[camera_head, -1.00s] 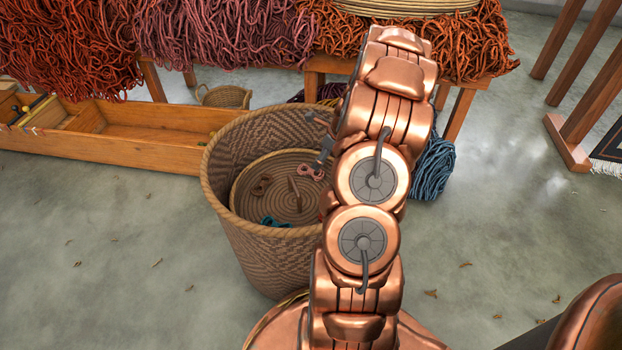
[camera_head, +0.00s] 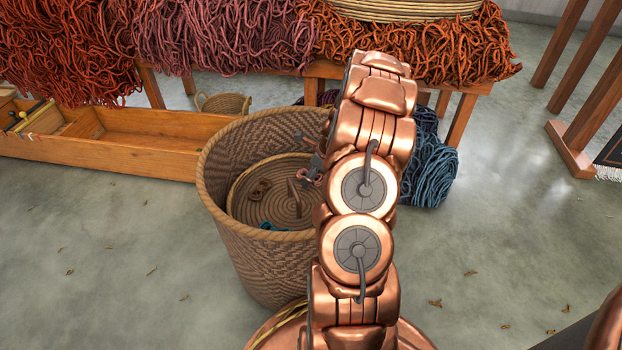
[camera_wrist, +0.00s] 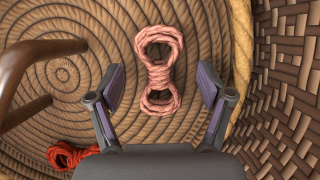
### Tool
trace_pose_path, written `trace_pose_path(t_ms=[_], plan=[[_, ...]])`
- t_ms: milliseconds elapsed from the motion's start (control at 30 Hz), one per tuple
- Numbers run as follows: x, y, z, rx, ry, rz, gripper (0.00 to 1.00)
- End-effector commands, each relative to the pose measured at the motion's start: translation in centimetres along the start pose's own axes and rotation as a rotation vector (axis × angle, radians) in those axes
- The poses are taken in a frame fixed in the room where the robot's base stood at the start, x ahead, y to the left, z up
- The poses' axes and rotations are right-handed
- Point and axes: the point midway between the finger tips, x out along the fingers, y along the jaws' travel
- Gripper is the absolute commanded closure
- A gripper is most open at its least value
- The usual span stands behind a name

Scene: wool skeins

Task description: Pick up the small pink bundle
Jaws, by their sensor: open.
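The small pink bundle (camera_wrist: 159,70) is a twisted skein tied at its middle, with a loop at each end. In the wrist view it lies on the coiled woven surface inside the big basket. My gripper (camera_wrist: 161,86) is open, with one finger on each side of the bundle and a gap to both. In the head view only a small part of the pink bundle (camera_head: 313,172) shows beside my gripper (camera_head: 310,158), which is mostly hidden by my arm.
The tall woven basket's wall (camera_wrist: 290,90) stands close on the right. A dark curved handle (camera_wrist: 35,55) rises on the left. A red bundle (camera_wrist: 70,155) lies lower left. A teal bundle (camera_head: 270,226) and a brown bundle (camera_head: 260,189) lie in the basket.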

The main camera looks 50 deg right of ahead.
Motion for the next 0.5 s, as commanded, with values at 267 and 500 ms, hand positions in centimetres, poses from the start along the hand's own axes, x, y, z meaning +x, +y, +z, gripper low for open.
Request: trace_pose_path(t_ms=[267,500], plan=[[-0.07,-0.01,0.0,0.0,0.0,0.0,0.42],[-0.07,-0.02,-0.01,0.0,0.0,0.0,0.67]])
